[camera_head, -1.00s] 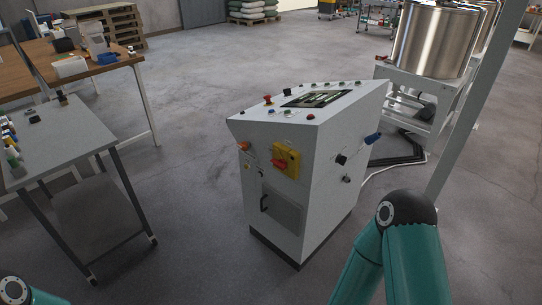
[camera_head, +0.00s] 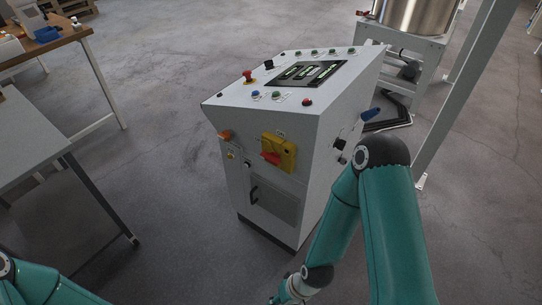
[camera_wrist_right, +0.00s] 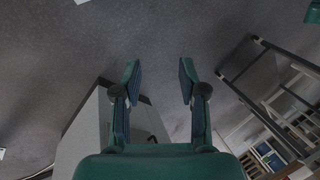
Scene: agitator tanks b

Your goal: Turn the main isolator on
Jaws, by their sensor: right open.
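The main isolator (camera_head: 280,153) is a yellow plate with a red handle (camera_head: 271,157) on the front of the white control cabinet (camera_head: 310,130). The red handle looks roughly horizontal. My right arm comes in from the lower right, and its wrist is low in front of the cabinet, below the isolator. My right gripper (camera_wrist_right: 160,82) shows in the right wrist view with its two fingers apart and nothing between them. A pale box-like body, likely the cabinet (camera_wrist_right: 88,135), is at left behind the fingers. The isolator cannot be made out there. My left gripper is out of view.
An orange knob (camera_head: 225,135) sits left of the isolator, and a dark handle (camera_head: 253,193) is below it. A red mushroom button (camera_head: 248,76) stands on the sloped top. A grey table (camera_head: 30,140) is at left. Bare floor lies between table and cabinet.

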